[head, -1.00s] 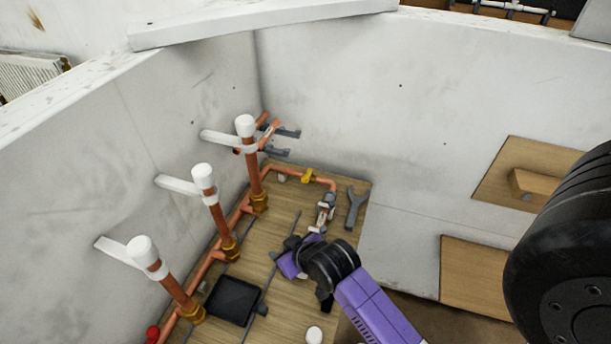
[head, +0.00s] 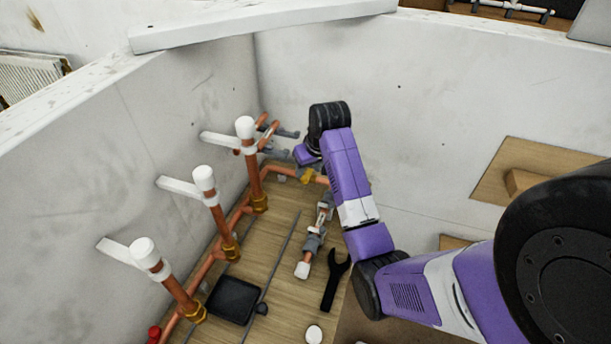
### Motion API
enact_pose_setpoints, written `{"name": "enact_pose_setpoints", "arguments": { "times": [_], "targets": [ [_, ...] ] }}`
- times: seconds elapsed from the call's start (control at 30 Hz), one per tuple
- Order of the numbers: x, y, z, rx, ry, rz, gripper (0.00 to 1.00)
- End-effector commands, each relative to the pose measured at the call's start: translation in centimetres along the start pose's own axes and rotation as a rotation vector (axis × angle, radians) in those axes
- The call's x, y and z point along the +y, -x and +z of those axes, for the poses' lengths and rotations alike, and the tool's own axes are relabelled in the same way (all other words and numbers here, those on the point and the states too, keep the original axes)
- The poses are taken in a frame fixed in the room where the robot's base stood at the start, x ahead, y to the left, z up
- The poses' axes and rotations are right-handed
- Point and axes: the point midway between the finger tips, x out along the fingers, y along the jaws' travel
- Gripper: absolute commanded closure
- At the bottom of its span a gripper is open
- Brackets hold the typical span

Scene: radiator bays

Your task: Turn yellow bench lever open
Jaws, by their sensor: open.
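The yellow lever (head: 307,176) is a small yellow piece on the copper pipe near the back corner of the wooden bench (head: 275,225). It shows only in part, and I cannot tell which way its handle points. My gripper (head: 303,155) is just above and behind it in the picture, with my purple arm coming in from the right. The fingertips are small and partly hidden by my wrist, and I see nothing held. I cannot tell whether they touch the lever.
Three upright copper pipes with white caps (head: 204,177) stand along the left wall. Grey clips (head: 283,133) are by the corner. A branch pipe with a white end (head: 303,270), a dark spanner (head: 335,282) and a black tray (head: 233,300) are on the bench.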

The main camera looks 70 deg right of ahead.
Motion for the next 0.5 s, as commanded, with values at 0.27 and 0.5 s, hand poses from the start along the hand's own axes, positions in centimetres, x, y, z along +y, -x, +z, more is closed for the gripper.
{"name": "enact_pose_setpoints", "arguments": {
  "times": [0.27,0.5],
  "targets": [
    [0.0,-4.1,0.0,-0.003,0.0,-0.001,0.57],
    [0.0,-5.6,0.0,0.001,0.0,0.0,0.57]
  ]
}}
